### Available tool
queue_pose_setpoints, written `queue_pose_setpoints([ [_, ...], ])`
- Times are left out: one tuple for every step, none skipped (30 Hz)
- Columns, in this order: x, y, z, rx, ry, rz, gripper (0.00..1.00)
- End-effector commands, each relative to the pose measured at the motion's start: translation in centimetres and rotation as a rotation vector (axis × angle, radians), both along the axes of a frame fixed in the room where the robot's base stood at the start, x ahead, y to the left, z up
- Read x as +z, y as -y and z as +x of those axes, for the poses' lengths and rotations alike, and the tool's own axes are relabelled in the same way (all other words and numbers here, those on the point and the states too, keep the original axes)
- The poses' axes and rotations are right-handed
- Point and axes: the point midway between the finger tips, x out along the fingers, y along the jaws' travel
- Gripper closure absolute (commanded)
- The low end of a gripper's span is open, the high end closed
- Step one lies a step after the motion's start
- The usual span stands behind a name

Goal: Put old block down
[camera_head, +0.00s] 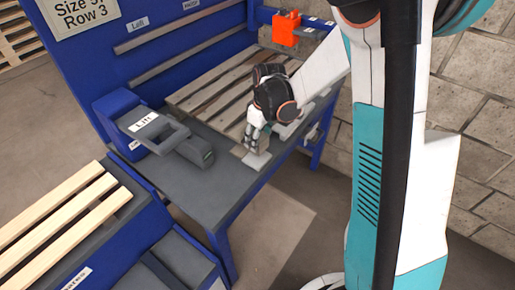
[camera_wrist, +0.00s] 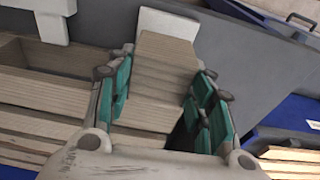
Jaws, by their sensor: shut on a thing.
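The old block (camera_wrist: 166,52) is a worn, pale wooden block with grooves across it. My gripper (camera_wrist: 162,92) is shut on it, with teal finger pads on both sides. In the head view my gripper (camera_head: 257,136) points down at the front right part of the grey table, and the block (camera_head: 264,146) shows small at its fingertips. A white pad (camera_wrist: 178,20) shows just beyond the block's far end; it also shows in the head view (camera_head: 257,160), below the fingertips. I cannot tell whether the block touches the pad or table.
A slatted wooden pallet (camera_head: 208,92) lies on the table (camera_head: 193,182) behind my gripper. A grey device labelled Lift (camera_head: 165,132) stands to the left. An orange box (camera_head: 286,28) is on the blue frame at the back. Bare table lies between the device and the front edge.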

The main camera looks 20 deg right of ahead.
Motion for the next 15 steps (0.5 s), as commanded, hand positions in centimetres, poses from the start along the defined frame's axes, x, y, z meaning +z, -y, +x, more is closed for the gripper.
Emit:
queue_pose_setpoints([
  [-0.3, 0.0, 0.0, 0.000, 0.000, 0.000, 0.81],
  [-0.4, 0.0, 0.0, 0.000, 0.000, 0.000, 0.81],
  [-0.8, 0.0, 0.0, 0.000, 0.000, 0.000, 0.81],
  [-1.1, 0.0, 0.0, 0.000, 0.000, 0.000, 0.81],
  [-1.6, 0.0, 0.0, 0.000, 0.000, 0.000, 0.81],
  [-2.2, 0.0, 0.0, 0.000, 0.000, 0.000, 0.81],
  [-2.7, 0.0, 0.0, 0.000, 0.000, 0.000, 0.81],
  [-3.2, 0.0, 0.0, 0.000, 0.000, 0.000, 0.81],
  [-3.7, 0.0, 0.0, 0.000, 0.000, 0.000, 0.81],
  [-4.1, 0.0, 0.0, 0.000, 0.000, 0.000, 0.81],
  [-4.3, 0.0, 0.0, 0.000, 0.000, 0.000, 0.81],
  [-4.4, 0.0, 0.0, 0.000, 0.000, 0.000, 0.81],
  [-4.4, 0.0, 0.0, 0.000, 0.000, 0.000, 0.81],
  [-4.3, 0.0, 0.0, 0.000, 0.000, 0.000, 0.81],
  [-4.3, 0.0, 0.0, 0.000, 0.000, 0.000, 0.81],
])
